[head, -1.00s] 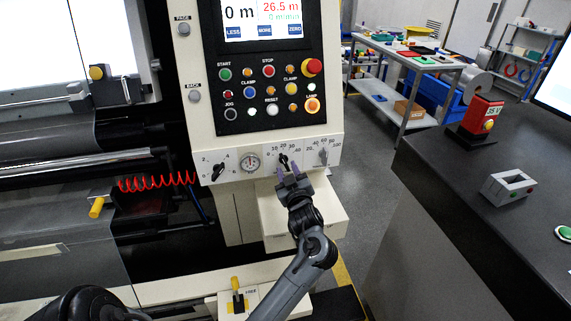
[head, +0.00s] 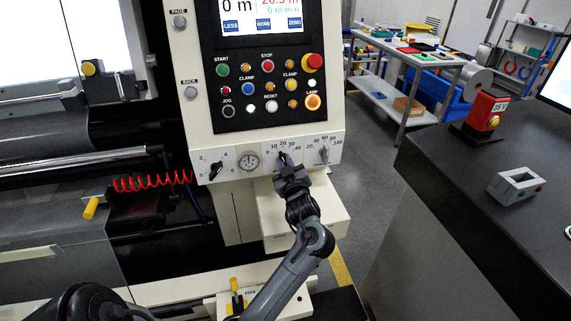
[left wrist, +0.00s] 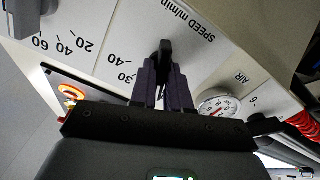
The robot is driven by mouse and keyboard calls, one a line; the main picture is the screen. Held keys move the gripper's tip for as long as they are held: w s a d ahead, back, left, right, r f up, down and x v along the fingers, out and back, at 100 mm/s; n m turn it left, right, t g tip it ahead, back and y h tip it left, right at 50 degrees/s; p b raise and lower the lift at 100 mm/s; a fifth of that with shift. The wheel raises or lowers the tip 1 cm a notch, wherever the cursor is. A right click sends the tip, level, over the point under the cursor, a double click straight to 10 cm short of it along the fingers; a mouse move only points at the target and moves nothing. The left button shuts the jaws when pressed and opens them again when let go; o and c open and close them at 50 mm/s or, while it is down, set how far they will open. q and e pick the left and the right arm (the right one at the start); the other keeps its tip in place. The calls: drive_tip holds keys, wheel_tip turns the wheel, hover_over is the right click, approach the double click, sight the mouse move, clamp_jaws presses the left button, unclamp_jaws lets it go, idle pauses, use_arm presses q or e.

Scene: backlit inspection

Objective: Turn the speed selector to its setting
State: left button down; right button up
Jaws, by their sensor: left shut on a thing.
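The speed selector (head: 282,157) is a small black knob on the white strip below the button panel, with a scale from 0 to 40 around it. In the left wrist view the selector (left wrist: 165,50) shows upside down beside the label "SPEED m/min". My left gripper (head: 288,165) is at the knob from below and in front. Its two dark purple fingers (left wrist: 162,85) are shut on the selector, one on each side. The fingers hide part of the knob and some scale numbers, so I cannot tell its exact setting. My right gripper is not in view.
A black knob (head: 217,164) and a round gauge (head: 249,161) are to the left of the selector. A grey knob (head: 323,154) with a scale to 100 is close on its right. Buttons and a red mushroom button (head: 312,62) are above. A white box (head: 325,213) juts out below.

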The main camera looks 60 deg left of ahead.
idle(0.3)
use_arm(q)
drive_tip(key=n+b, duration=0.1)
drive_tip(key=n, duration=0.2)
drive_tip(key=shift+f+n+b, duration=0.15)
drive_tip(key=shift+n+b, duration=0.15)
drive_tip(key=shift+n, duration=0.1)
drive_tip(key=shift+n+b, duration=0.9)
drive_tip(key=shift+n, duration=1)
drive_tip(key=shift+s, duration=0.1)
drive_tip(key=c, duration=1.2)
unclamp_jaws()
